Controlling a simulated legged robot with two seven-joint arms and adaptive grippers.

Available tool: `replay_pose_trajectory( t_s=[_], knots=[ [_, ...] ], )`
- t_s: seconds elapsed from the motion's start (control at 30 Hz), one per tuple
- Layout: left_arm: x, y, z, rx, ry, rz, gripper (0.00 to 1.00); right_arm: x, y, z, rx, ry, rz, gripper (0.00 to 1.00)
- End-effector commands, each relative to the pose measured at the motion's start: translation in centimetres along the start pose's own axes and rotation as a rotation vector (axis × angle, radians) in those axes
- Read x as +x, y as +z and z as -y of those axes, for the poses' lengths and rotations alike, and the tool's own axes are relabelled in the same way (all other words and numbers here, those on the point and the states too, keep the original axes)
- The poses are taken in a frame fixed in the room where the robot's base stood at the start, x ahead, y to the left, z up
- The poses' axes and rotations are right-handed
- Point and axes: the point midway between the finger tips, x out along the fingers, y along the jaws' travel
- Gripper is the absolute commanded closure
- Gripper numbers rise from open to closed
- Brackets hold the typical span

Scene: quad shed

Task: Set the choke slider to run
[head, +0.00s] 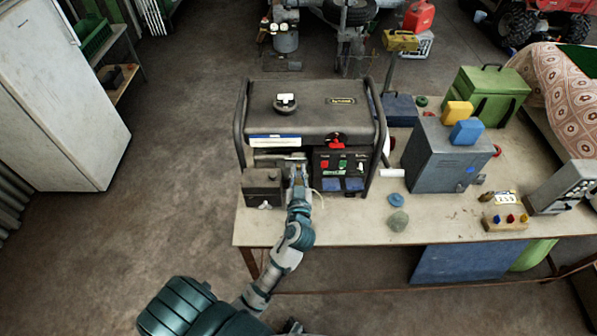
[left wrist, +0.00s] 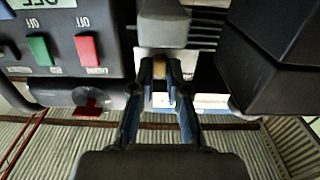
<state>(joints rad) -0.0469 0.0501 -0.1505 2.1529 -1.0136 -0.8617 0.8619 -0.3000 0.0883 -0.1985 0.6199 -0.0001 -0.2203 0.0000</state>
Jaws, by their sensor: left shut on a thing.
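The dark generator (head: 318,108) stands on the workbench. My left gripper (head: 297,166) reaches its front, just left of the control panel (head: 338,168). In the left wrist view, which shows the panel's lettering upside down, the left gripper (left wrist: 160,75) is shut on a small tan tab, apparently the choke slider (left wrist: 160,71). A grey block (left wrist: 163,22) is just above the fingertips in that view. The slider's track and run mark cannot be made out. My right gripper is not in view.
A green switch (left wrist: 40,50) and a red switch (left wrist: 88,49) sit close beside the fingers. A black box-like part (left wrist: 270,65) is on their other side. A grey metal box (head: 440,160) stands on the workbench (head: 350,225), whose front is mostly clear.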

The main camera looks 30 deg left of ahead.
Motion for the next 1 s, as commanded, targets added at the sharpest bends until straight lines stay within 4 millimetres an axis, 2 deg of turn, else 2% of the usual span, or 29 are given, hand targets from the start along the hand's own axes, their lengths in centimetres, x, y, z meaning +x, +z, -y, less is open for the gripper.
replay_pose_trajectory(
  t_s=[0.07,0.3,0.5,0.53,0.63,1.0],
  knots=[
    [0.0,0.0,0.1,-0.002,0.002,-0.001,1.0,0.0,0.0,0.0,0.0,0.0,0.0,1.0],
    [0.1,-0.1,2.7,0.0,-0.003,-0.003,1.0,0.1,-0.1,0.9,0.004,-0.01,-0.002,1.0],
    [0.1,-0.1,2.7,0.001,-0.004,-0.004,1.0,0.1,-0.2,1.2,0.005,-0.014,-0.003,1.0],
    [0.1,-0.1,2.8,0.001,-0.004,-0.004,0.83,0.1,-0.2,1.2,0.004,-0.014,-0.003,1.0],
    [0.1,-0.1,2.8,0.0,-0.004,-0.003,0.58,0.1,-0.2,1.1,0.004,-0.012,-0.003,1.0],
    [0.1,0.0,2.8,0.001,-0.006,0.0,0.58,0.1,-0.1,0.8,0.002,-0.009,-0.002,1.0]
  ],
)
